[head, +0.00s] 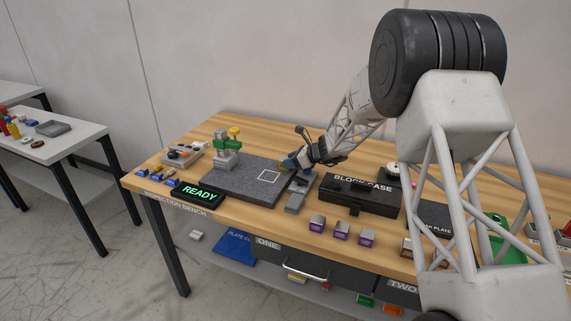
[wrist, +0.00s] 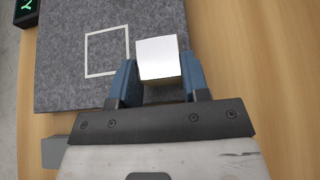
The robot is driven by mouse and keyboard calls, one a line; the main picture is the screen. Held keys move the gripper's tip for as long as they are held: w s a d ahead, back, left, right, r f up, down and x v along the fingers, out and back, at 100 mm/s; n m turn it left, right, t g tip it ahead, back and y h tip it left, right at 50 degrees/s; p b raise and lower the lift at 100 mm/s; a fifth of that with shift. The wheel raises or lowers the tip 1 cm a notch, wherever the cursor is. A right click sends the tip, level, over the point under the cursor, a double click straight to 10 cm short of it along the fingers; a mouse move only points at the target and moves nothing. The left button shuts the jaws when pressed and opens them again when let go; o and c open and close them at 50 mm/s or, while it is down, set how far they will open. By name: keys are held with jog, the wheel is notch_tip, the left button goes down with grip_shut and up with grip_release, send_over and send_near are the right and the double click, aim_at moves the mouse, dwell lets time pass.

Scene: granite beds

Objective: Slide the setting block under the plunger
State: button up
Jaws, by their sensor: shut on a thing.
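My gripper (head: 288,166) is low at the right edge of the dark granite plate (head: 225,184). In the wrist view my gripper (wrist: 152,85) has its two blue fingers shut on a bright, square-faced block (wrist: 158,58), which looks like the setting block. The block lies right of the white square outline (head: 269,176) on the plate; the outline also shows in the wrist view (wrist: 89,52). I cannot tell whether the block touches the surface. The green gauge stand (head: 224,153) with a yellow top stands at the plate's back left. Its plunger tip is too small to make out.
A READY display (head: 197,192) stands at the plate's front left. A grey holder (head: 296,197) and the black block case (head: 360,194) are to the right. The plate between outline and stand is clear.

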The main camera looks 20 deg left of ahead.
aim_at(282, 179)
jog(key=shift+s, duration=0.2)
jog(key=shift+s, duration=3.45)
jog(key=shift+a, duration=0.25)
jog(key=shift+a, duration=7.95)
